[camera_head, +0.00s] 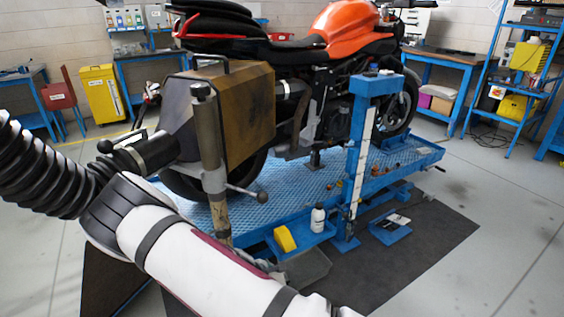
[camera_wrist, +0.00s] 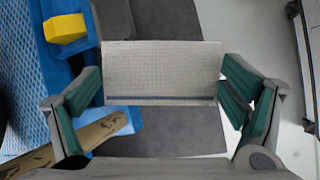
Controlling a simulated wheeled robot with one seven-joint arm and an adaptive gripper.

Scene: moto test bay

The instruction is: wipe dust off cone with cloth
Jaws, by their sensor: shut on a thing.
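My gripper (camera_wrist: 160,75) shows in the wrist view with its green-padded fingers at the left and right. A flat grey woven rectangle, which looks like the cloth (camera_wrist: 160,60), spans the space between the fingers and has a dark line near its lower edge. I cannot pick out a cone with certainty in either view. A brown cylinder with dark marks (camera_wrist: 70,147) lies left of and below the cloth in the wrist view, by the left finger.
An orange motorcycle (camera_head: 345,22) stands on a blue lift platform (camera_head: 300,190); a smudged brown box (camera_head: 235,110) is at its rear. A blue tray (camera_head: 312,238) holds a yellow block (camera_head: 285,239) and a white bottle (camera_head: 317,217). Dark matting (camera_head: 425,248) and open floor lie right.

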